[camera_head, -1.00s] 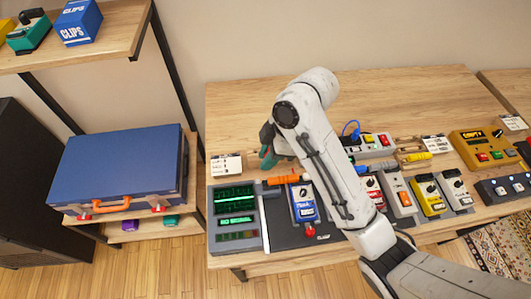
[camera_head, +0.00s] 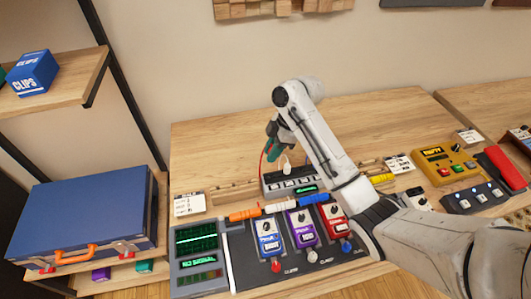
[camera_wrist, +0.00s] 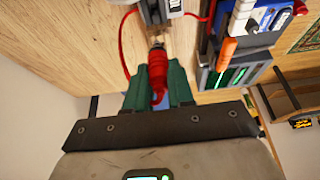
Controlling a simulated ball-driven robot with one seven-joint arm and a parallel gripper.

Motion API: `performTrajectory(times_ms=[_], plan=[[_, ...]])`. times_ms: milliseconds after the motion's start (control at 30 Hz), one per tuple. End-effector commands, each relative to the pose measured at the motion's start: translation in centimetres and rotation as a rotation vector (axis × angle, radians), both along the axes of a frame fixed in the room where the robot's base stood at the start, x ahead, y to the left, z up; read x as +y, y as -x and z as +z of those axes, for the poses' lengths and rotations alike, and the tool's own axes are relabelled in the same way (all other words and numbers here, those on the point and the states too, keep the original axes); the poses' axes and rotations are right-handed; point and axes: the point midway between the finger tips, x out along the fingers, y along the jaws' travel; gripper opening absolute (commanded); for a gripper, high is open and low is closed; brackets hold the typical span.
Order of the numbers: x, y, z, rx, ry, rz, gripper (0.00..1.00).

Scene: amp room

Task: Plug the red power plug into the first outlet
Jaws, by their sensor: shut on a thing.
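The red power plug (camera_wrist: 157,72) is between the green fingers of my gripper (camera_wrist: 158,88) in the wrist view, its metal prongs pointing up the picture. Its red cord shows beside it. A white plug-like piece (camera_head: 287,164) shows over the strip. My arm covers the strip's right end. A grey body at the top of the wrist view (camera_wrist: 160,6) is apart from the prongs and cut off by the frame.
A pedalboard (camera_head: 240,275) with blue, purple and red pedals and a green-lit screen lies in front. Orange, white and blue jacks lie between it and the strip. A blue case (camera_head: 80,215) stands on the left shelf. The table behind the strip is mostly clear.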

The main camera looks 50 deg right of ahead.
Motion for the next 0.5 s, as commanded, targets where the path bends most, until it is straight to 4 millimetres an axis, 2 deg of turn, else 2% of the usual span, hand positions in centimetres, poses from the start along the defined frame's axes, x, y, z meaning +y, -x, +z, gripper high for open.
performTrajectory(times_ms=[500], plan=[[0.0, 0.0, -4.6, 0.002, 0.001, 0.000, 0.00]])
